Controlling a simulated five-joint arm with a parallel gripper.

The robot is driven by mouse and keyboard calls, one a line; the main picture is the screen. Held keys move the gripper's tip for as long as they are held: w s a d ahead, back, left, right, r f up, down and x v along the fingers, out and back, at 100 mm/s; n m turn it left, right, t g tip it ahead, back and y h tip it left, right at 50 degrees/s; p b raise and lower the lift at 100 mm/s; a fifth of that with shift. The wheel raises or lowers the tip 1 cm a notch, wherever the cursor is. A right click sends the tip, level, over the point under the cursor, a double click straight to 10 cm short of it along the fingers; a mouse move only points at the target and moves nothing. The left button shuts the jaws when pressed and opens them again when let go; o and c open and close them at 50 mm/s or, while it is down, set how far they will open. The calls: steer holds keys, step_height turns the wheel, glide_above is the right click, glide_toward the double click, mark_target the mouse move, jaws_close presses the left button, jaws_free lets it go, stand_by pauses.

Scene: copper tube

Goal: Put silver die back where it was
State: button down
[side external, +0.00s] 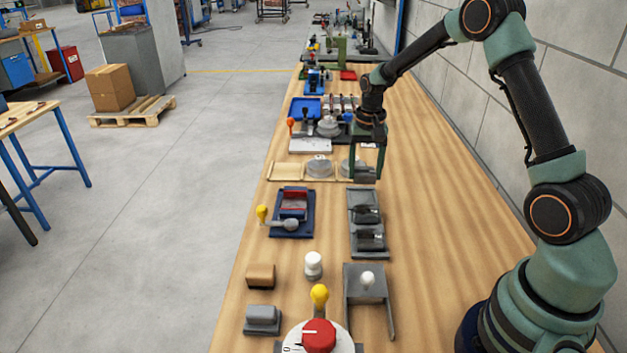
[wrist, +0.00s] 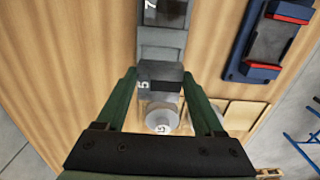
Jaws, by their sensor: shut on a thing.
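My gripper (side external: 366,178) points down at the far end of the grey rail in the side view. In the wrist view its two green fingertips (wrist: 160,78) close on the sides of a grey die marked 5 (wrist: 150,92), which looks dark on top. The die is hard to make out in the side view. The grey rail (side external: 357,200) holds two dark blocks (side external: 368,239) in its nearer part, and its far part looks bare. In the wrist view the bare part (wrist: 162,45) lies just beyond the held die, with a block marked 7 (wrist: 165,12) further up.
A round silver piece (side external: 319,167) sits on a wooden tray left of my gripper. Another numbered round piece (wrist: 161,120) lies below the fingers in the wrist view. A blue fixture with red jaws (side external: 293,205) stands left of the rail. Bare tabletop (side external: 430,190) lies to the right.

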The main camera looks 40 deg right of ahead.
mark_target(362, 199)
steer(key=shift+f, duration=2.75)
steer(key=shift+f, duration=0.1)
jaws_free()
steer(key=shift+f, duration=0.1)
step_height(362, 199, up, 12)
steer(key=shift+r, duration=0.1)
steer(key=s+a+r+n+t, duration=0.2)
steer(key=s+a+r+n, duration=0.1)
steer(key=s+a+r, duration=0.1)
steer(key=s+a+r+n+t, duration=0.1)
steer(key=s+a+r+n, duration=0.2)
steer(key=s+a, duration=0.3)
steer(key=s+a+r+n+t, duration=0.2)
steer(key=s+a+r+n, duration=0.1)
steer(key=s+a+r, duration=0.1)
steer(key=shift+s+a+r+t, duration=0.15)
steer(key=shift+s+a+r, duration=0.1)
steer(key=shift+s, duration=0.3)
steer(key=shift+s+a+r+t, duration=0.15)
steer(key=shift+s+a, duration=0.1)
steer(key=shift+s, duration=0.3)
